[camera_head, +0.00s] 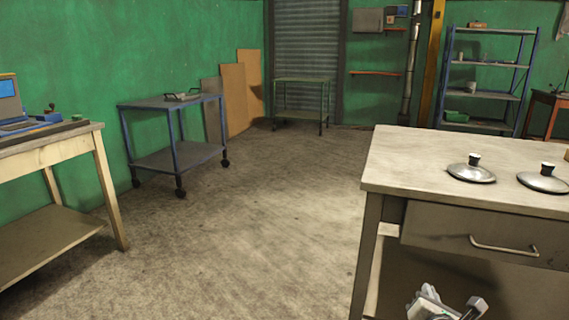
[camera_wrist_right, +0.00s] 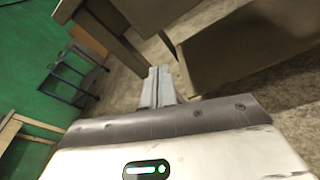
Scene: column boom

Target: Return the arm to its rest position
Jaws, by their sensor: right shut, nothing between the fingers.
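My right gripper (camera_head: 447,304) shows at the bottom edge of the head view, in front of the workbench and below its drawer. In the right wrist view my right gripper (camera_wrist_right: 159,78) has its two fingers together with nothing between them. It points toward the open underside of the workbench and the floor, and I cannot tell how close it is to the bench. My left gripper is not in either view.
The workbench (camera_head: 420,160) at the right carries two metal lids (camera_head: 470,172) (camera_head: 543,180); its drawer (camera_head: 480,238) is shut. A blue cart (camera_head: 170,104) and a wooden table (camera_head: 50,138) stand at the left. Blue shelving (camera_head: 485,95) stands behind. The concrete floor (camera_head: 260,220) between is clear.

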